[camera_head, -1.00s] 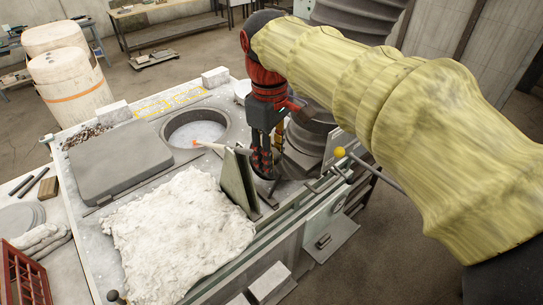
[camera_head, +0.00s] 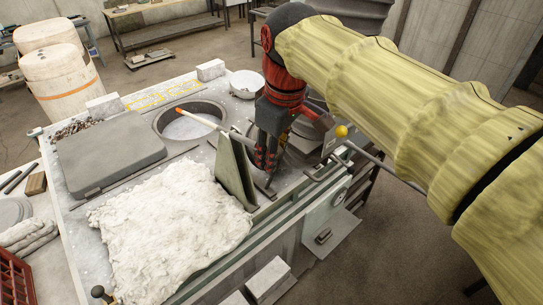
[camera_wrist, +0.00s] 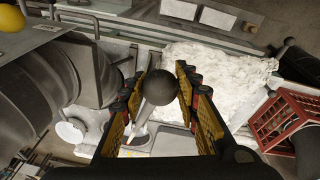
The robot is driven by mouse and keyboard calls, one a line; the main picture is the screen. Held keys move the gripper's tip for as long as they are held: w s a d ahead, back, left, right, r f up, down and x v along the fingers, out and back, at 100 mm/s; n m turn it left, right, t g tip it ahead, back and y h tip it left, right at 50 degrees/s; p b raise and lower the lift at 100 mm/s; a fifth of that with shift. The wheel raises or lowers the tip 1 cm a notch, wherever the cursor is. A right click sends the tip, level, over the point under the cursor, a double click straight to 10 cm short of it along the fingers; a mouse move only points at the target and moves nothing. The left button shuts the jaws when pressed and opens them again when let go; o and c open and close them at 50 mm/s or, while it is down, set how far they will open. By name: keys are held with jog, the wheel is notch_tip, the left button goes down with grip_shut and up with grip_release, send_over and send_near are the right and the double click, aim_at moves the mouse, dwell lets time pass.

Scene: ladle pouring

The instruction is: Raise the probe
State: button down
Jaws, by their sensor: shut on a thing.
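The probe (camera_head: 208,121) is a thin pale rod with an orange tip. In the head view it slants up and left from my gripper (camera_head: 266,158), its tip overlapping the round open well (camera_head: 186,128) in the picture. I cannot tell the tip's exact height. My gripper is shut on the probe near its handle end. In the wrist view, a dark ball knob (camera_wrist: 160,87) shows between the fingers of my gripper (camera_wrist: 159,76), with the pale rod running down behind it. The grip contact itself is partly hidden.
An upright green-grey plate (camera_head: 232,168) stands close left of my gripper. A rough white heap (camera_head: 165,230) and a grey slab lid (camera_head: 108,152) cover the bench's left side. A yellow ball knob (camera_head: 341,131) is to the right. White drums (camera_head: 62,82) stand behind.

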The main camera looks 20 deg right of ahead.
notch_tip(320, 180, down, 6)
jog(key=s+t+b, duration=0.1)
jog(key=t+b, duration=0.2)
jog(key=b, duration=0.7)
jog(key=shift+s+f+y, duration=0.25)
jog(key=shift+s+y, duration=0.05)
jog(key=shift+s, duration=0.05)
jog(key=shift+d, duration=0.15)
jog(key=c, duration=1.3)
grip_release()
jog(key=shift+r, duration=0.1)
jog(key=v, duration=1.2)
